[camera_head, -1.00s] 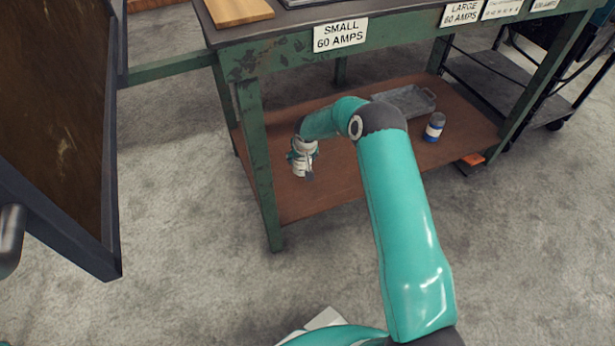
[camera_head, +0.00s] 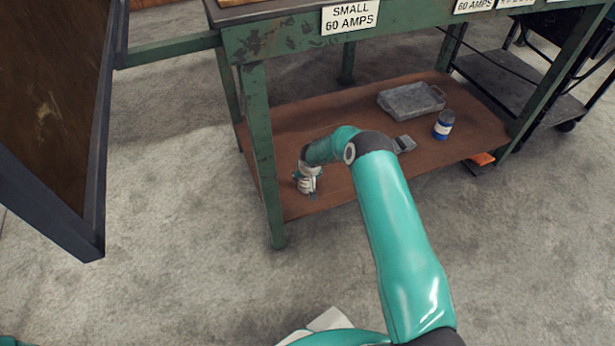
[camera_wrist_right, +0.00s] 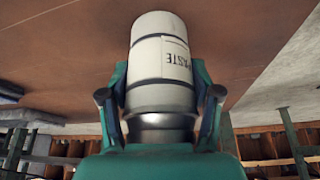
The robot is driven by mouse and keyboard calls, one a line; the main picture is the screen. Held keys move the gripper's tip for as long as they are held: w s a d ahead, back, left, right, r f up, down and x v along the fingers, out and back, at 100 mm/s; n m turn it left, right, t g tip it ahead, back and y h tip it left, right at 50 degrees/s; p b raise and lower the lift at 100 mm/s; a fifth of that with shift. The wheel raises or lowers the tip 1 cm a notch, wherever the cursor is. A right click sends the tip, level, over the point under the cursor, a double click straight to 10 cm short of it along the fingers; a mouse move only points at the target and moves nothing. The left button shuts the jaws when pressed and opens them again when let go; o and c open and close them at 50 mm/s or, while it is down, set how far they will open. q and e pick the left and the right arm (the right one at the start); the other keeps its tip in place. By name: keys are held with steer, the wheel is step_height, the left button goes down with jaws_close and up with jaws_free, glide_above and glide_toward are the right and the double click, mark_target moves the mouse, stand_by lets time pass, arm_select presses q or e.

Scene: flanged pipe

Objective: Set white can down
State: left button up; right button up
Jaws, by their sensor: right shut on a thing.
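The white can (camera_wrist_right: 162,45) with a label reading "PASTE" stands between the fingers of my right gripper (camera_wrist_right: 160,88) in the right wrist view. The fingers are shut on its two sides. The can's far end is close to the brown lower shelf (camera_head: 330,112); I cannot tell whether it touches. In the head view my right gripper (camera_head: 306,184) is low over the shelf's front left part, near the green table leg. The can is too small there to separate clearly from the gripper. My left gripper is out of view.
A grey metal tray (camera_head: 412,100), a small grey item (camera_head: 404,143) and a blue-and-white can (camera_head: 443,125) stand further right on the shelf. The green front left leg (camera_head: 262,155) is close to my right gripper. The bench top overhangs the shelf.

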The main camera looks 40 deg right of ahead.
steer(key=o, duration=1.4)
steer(key=shift+o, duration=0.2)
steer(key=shift+r, duration=0.35)
steer(key=p+v, duration=0.2)
steer(key=v, duration=0.9)
steer(key=shift+s+a, duration=0.15)
steer(key=shift+s, duration=0.05)
steer(key=shift+r, duration=0.1)
